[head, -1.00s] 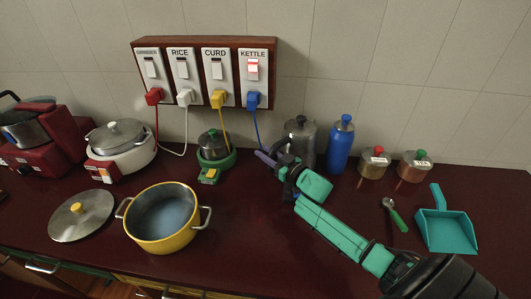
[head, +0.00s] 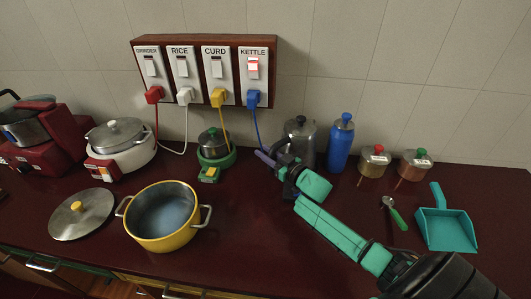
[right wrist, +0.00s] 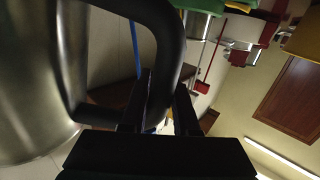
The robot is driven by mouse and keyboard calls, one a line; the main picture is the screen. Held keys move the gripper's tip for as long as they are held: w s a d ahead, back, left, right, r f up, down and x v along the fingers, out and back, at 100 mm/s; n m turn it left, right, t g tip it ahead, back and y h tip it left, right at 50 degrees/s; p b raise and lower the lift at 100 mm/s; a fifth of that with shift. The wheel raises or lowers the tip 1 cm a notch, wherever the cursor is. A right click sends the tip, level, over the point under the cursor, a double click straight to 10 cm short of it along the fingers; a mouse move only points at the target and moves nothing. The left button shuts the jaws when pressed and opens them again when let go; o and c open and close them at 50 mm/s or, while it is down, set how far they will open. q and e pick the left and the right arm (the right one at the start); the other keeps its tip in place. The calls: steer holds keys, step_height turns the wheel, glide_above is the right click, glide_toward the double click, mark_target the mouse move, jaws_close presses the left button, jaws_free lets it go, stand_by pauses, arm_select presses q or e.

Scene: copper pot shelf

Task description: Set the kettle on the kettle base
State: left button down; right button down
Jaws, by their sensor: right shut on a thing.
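The steel kettle (head: 302,139) with a black lid knob stands upright at the back of the counter, left of a blue bottle. My right gripper (head: 279,152) is at its left side, partly covering it. In the right wrist view the kettle's black handle (right wrist: 168,60) passes between the fingers of my right gripper (right wrist: 160,105), shut on it, with the steel body at left. A small purple-blue piece (head: 264,157) shows left of the gripper, where the blue cord comes down. It may be part of the kettle base; the kettle's underside is hidden. My left gripper is out of view.
The blue bottle (head: 340,144) stands close right of the kettle. A small pot on a green base (head: 215,158) is to the left. A yellow pot (head: 163,216) stands in front left. The switch board (head: 204,72) is on the wall above. Counter is clear at front centre.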

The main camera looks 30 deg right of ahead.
steer(key=shift+f+b, duration=0.3)
steer(key=shift+f, duration=0.1)
stand_by(0.9)
steer(key=c, duration=0.6)
jaws_free()
steer(key=b+v, duration=0.1)
steer(key=v, duration=1.3)
steer(key=shift+s+d, duration=0.1)
steer(key=shift+s, duration=0.25)
